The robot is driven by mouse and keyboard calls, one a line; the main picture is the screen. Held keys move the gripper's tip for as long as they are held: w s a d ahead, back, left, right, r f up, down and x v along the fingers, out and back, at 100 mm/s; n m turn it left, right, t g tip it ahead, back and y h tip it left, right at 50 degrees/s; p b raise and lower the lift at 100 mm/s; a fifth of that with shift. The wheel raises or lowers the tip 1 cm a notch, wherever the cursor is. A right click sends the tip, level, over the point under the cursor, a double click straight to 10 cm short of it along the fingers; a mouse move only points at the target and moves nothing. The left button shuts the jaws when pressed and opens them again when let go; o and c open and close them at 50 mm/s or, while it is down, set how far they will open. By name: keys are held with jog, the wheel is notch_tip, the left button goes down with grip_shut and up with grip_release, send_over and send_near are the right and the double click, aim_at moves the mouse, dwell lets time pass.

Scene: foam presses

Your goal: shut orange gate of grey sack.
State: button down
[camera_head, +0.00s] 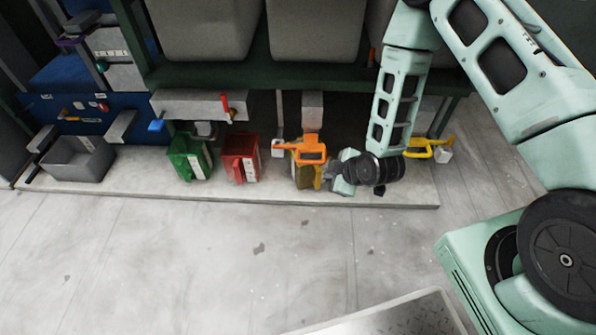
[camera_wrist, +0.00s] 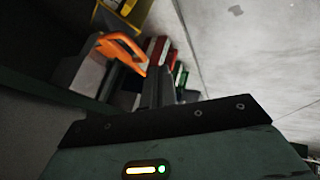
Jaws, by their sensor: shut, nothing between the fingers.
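The orange gate (camera_head: 312,156) is a flat loop-shaped handle below a grey outlet block (camera_head: 312,108), under the middle grey sack (camera_head: 315,30). It juts out over a yellow bin. My gripper (camera_head: 333,174) is just right of the orange gate, low and close to it. In the wrist view the orange gate (camera_wrist: 122,46) crosses just beyond and left of my gripper's fingers (camera_wrist: 158,84). The fingers are together and hold nothing. I cannot tell whether they touch the gate, or whether the gate is fully open.
A yellow bin (camera_head: 304,180), a red bin (camera_head: 241,164) and a green bin (camera_head: 189,162) stand on the ledge (camera_head: 230,192). A yellow handle (camera_head: 424,150) is to the right, red (camera_head: 226,104) and blue (camera_head: 156,126) ones to the left. The floor in front is clear.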

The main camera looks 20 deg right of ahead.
jog(key=w+a+f+b, duration=0.1)
jog(key=w+f+b, duration=0.4)
jog(key=w+f, duration=0.3)
jog(key=shift+w, duration=1)
jog(key=shift+f, duration=0.1)
jog(key=w, duration=0.1)
jog(key=w+d, duration=0.1)
jog(key=w, duration=0.3)
jog(key=shift+w+d, duration=0.2)
jog(key=shift+d, duration=0.1)
